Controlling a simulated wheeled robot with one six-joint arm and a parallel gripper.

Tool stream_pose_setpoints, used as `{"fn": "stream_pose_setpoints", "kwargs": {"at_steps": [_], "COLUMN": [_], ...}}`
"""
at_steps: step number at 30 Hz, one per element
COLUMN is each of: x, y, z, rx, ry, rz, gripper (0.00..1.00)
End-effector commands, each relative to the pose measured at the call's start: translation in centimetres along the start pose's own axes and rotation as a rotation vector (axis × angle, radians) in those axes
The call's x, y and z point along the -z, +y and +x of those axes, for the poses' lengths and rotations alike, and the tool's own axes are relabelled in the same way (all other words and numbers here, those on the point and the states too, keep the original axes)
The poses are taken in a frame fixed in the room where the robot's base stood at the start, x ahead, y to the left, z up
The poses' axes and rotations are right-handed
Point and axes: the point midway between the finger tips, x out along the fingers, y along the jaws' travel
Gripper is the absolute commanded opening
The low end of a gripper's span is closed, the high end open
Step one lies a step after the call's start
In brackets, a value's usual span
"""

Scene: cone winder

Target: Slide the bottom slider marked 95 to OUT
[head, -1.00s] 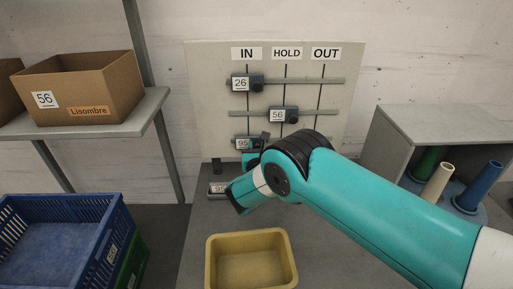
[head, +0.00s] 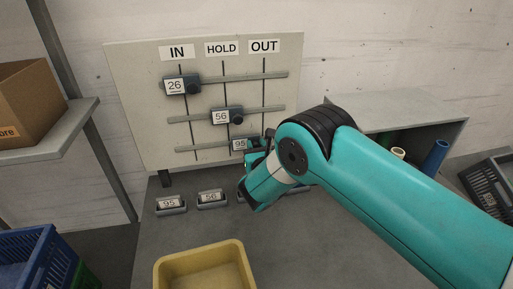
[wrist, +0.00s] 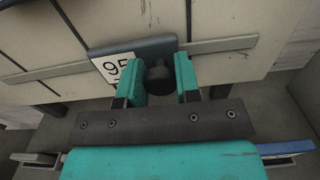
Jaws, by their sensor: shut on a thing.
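The bottom slider marked 95 (head: 239,145) is on the lowest rail of the board (head: 135,95). It also shows in the wrist view (wrist: 135,48), where its body lies between the HOLD line and the OUT line. My gripper (wrist: 158,80) is shut on its dark round knob (wrist: 159,72), one teal finger on each side. In the head view my wrist partly covers the knob and the right end of the slider. The OUT label (head: 264,46) is at the top right of the board and the IN label (head: 177,52) at the top left.
Slider 26 (head: 174,86) is at IN on the top rail. Slider 56 (head: 221,117) is at HOLD on the middle rail. Small plates stand below the board. A yellow bin (head: 203,252) is in front; a grey shelf (head: 410,108) is at the right.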

Motion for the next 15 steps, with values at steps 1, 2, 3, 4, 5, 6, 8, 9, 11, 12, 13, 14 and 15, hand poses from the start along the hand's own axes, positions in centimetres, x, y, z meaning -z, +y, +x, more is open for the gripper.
{"fn": "stream_pose_setpoints", "kwargs": {"at_steps": [1, 2, 3, 4, 5, 6, 8, 9, 11, 12, 13, 14, 15], "x": [-0.2, -0.2, -0.2, -0.2, -0.2, -0.2, -0.2, -0.2, -0.2, -0.2, -0.2, -0.1, -0.1], "y": [-1.0, -1.6, -2.3, -2.8, -3.2, -3.8, -4.5, -4.8, -5.2, -5.5, -5.6, -5.7, -5.8], "z": [0.0, 0.0, -0.1, -0.1, -0.1, -0.2, -0.2, -0.3, -0.3, -0.3, -0.4, -0.4, -0.4], "rx": [0.001, -0.001, -0.001, -0.002, -0.002, -0.003, -0.003, -0.003, -0.004, -0.004, -0.004, -0.003, -0.003], "ry": [0.0, -0.001, 0.0, -0.001, 0.0, 0.0, -0.001, -0.001, -0.002, -0.002, -0.001, -0.001, -0.001], "rz": [0.0, 0.001, 0.0, 0.0, 0.001, 0.001, 0.0, 0.0, 0.001, 0.001, 0.001, 0.001, 0.001], "gripper": [0.0, 0.0, 0.0, 0.0, 0.0, 0.0, 0.0, 0.0, 0.0, 0.0, 0.0, 0.0, 0.0]}}
